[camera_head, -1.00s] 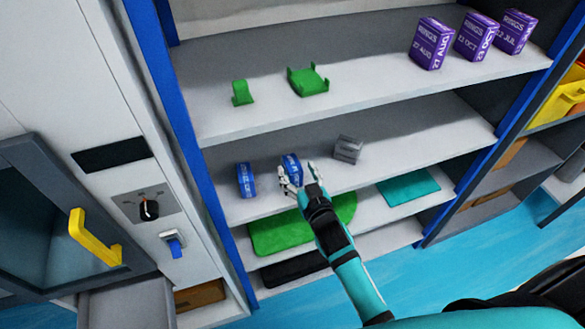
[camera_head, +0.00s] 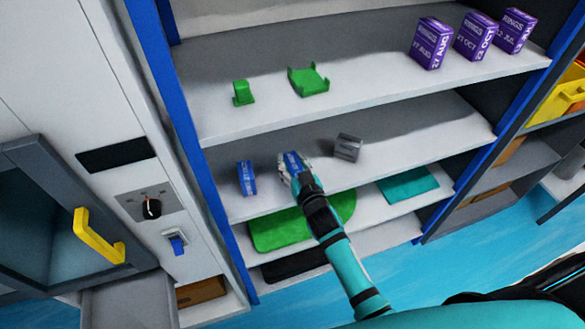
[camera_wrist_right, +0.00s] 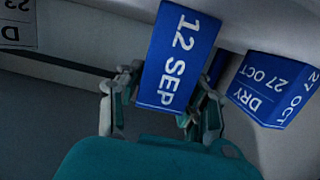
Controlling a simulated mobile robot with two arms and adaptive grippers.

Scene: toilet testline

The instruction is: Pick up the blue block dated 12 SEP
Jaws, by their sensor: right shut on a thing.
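The blue block dated 12 SEP (camera_wrist_right: 178,55) is large in the right wrist view, its white date readable. In the head view the same block (camera_head: 292,160) is on the middle shelf, partly hidden by my right gripper (camera_head: 292,171). My right gripper (camera_wrist_right: 160,108) is shut on this block, with one finger on each side. A second blue block (camera_head: 247,178) stands to its left on the shelf in the head view. In the right wrist view that block (camera_wrist_right: 272,90) reads DRY 27 OCT. My left gripper is not in view.
A grey block (camera_head: 347,147) stands close right of the gripper on the middle shelf (camera_head: 420,135). Green holders (camera_head: 308,80) and purple blocks (camera_head: 432,43) are on the shelf above. A green mat (camera_head: 280,230) and a teal mat (camera_head: 408,186) lie below.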

